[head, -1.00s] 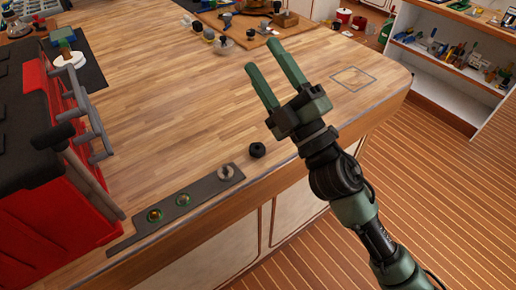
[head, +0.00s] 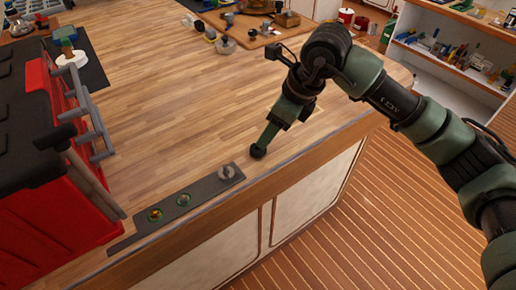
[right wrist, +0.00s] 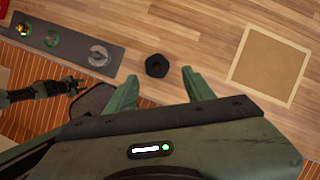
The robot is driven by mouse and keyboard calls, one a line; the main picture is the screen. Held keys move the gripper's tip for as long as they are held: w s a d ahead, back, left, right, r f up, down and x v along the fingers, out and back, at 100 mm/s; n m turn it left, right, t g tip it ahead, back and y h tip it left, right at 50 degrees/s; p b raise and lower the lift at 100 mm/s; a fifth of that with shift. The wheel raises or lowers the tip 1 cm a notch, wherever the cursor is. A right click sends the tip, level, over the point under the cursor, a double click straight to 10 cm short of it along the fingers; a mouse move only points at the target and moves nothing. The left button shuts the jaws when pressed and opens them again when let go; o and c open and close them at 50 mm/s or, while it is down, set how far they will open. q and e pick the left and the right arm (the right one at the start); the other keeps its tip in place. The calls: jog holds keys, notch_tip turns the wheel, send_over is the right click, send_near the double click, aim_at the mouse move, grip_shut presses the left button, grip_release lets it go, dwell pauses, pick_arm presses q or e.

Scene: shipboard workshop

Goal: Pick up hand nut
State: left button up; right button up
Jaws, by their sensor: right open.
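The hand nut is a small black knob-like piece (head: 257,152) on the wooden worktop near its front edge, just right of the grey strip. In the right wrist view the hand nut (right wrist: 157,66) lies just beyond the fingertips, roughly between their lines. My right gripper (right wrist: 160,88) is open and empty, pointing down at the nut. In the head view my right gripper (head: 262,141) is over the nut and partly covers it; contact cannot be told. Part of my left arm, with its gripper (right wrist: 72,84), shows small in the right wrist view; its jaws are unclear.
A grey strip (head: 200,187) with round inserts and a metal ring (head: 226,173) lies left of the nut. A red toolbox (head: 70,190) stands at the left. A square marked patch (right wrist: 268,66) is on the worktop. The middle of the worktop is clear.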

aim_at(258, 151)
jog(key=p+x, duration=0.1)
jog(key=x, duration=0.1)
jog(key=p+x, duration=0.1)
jog(key=x, duration=0.2)
jog(key=shift+s+a+f, duration=0.2)
jog(key=shift+a+f, duration=0.05)
jog(key=shift+f, duration=0.05)
jog(key=shift+w+a+f, duration=0.1)
jog(key=shift+a+f, duration=0.05)
jog(key=shift+f, duration=0.3)
jog(key=shift+c, duration=0.3)
grip_shut()
jog(key=shift+r, duration=0.1)
